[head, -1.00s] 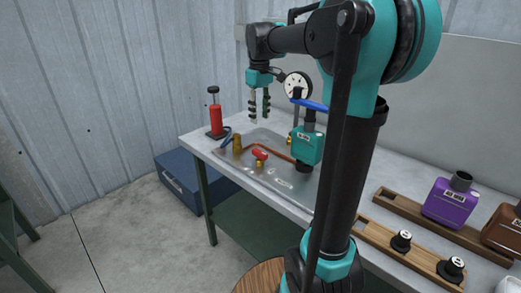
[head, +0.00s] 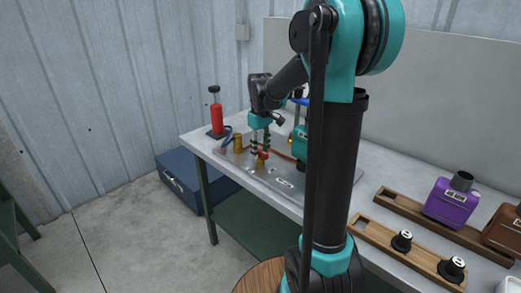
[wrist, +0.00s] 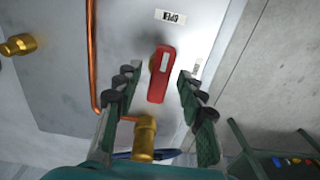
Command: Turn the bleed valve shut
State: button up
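The bleed valve's red handle (wrist: 161,75) shows in the wrist view, lying lengthwise between my two fingers with a white stripe on it. A white label reading "OPEN" (wrist: 170,17) is on the metal plate beyond its far end. My gripper (wrist: 158,82) is open, with one finger on each side of the handle and a visible gap on both sides. In the head view my gripper (head: 260,145) points down at the red handle (head: 263,154), which is partly hidden by the fingers. A second label (wrist: 196,67) beside the right finger is too small to read.
A copper pipe (wrist: 92,60) and brass fittings (wrist: 145,138) (wrist: 17,45) are on the metal plate (wrist: 55,85) near the handle. In the head view a red pump (head: 216,118) stands at the bench's left end. The teal gauge unit (head: 299,140) is close right of my gripper, partly hidden.

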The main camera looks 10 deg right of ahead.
jog(key=shift+c, duration=0.5)
grip_shut()
jog(key=m, duration=0.4)
jog(key=shift+m, duration=0.3)
jog(key=m, duration=0.4)
jog(key=shift+m, duration=0.3)
jog(key=m, duration=0.4)
jog(key=shift+m, duration=2.4)
